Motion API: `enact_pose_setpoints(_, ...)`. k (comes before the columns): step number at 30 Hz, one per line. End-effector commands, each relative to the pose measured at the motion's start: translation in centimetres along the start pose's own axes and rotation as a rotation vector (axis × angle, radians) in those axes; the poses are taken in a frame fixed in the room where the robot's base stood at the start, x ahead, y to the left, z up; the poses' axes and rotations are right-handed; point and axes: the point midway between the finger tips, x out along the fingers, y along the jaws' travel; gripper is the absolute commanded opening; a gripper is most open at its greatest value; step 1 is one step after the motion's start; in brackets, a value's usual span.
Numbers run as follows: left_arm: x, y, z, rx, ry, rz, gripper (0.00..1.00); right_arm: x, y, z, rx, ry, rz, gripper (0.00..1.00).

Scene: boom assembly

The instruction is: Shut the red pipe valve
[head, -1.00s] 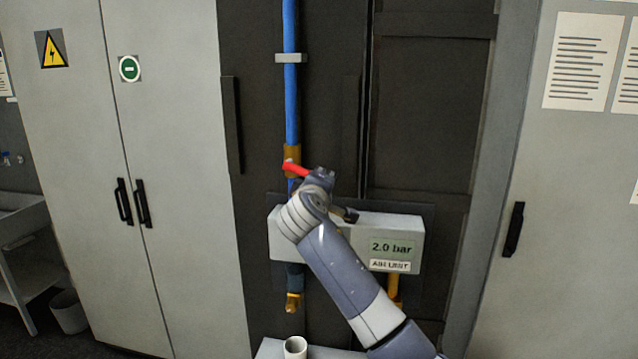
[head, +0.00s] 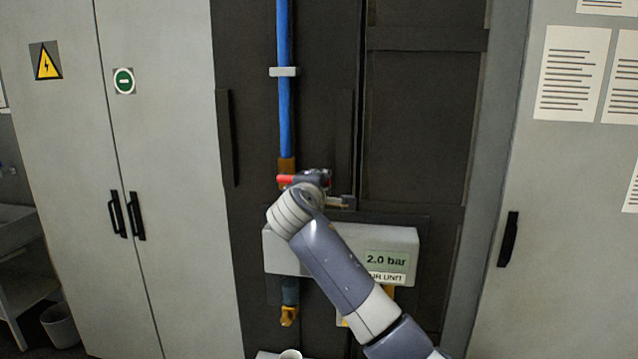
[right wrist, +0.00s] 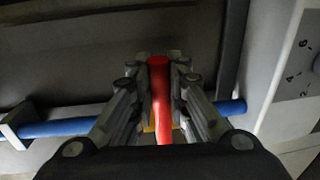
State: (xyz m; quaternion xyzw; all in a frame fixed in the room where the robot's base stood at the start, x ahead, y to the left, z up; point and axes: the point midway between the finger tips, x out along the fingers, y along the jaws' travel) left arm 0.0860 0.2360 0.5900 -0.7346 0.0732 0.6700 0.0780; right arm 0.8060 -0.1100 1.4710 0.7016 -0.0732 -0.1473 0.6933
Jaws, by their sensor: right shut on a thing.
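The red valve handle (head: 285,179) sits on the brass valve body (head: 286,166) of the vertical blue pipe (head: 284,115). The handle points to the right, roughly level and about square across the pipe. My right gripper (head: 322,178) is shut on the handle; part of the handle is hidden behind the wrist. In the right wrist view the red handle (right wrist: 161,100) runs between the two fingers of the gripper (right wrist: 164,78), crossing the blue pipe (right wrist: 60,128). My left gripper is not in view.
A pipe clip (head: 284,71) is higher up. Grey cabinets stand left (head: 165,200) and right (head: 560,230).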

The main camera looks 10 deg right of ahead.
Motion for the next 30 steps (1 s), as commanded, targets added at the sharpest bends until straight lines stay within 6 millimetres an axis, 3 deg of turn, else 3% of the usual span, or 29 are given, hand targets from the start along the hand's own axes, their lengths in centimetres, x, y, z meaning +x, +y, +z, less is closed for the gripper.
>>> enact_pose_setpoints(3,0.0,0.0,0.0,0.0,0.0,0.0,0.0,0.0,0.5,0.2,-0.003,-0.003,0.01,0.0)
enact_pose_setpoints(4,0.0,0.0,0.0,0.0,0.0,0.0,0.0,0.0,0.5,0.2,-0.003,-0.004,0.01,0.2)
enact_pose_setpoints(6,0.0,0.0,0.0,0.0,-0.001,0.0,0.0,0.0,0.5,0.2,-0.002,-0.003,0.01,0.36)
enact_pose_setpoints(20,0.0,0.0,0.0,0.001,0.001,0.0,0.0,-0.6,0.2,0.0,-0.001,0.0,0.004,0.36)
enact_pose_setpoints(30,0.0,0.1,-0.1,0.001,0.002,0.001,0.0,-5.6,0.1,0.0,0.0,0.002,0.006,0.36)
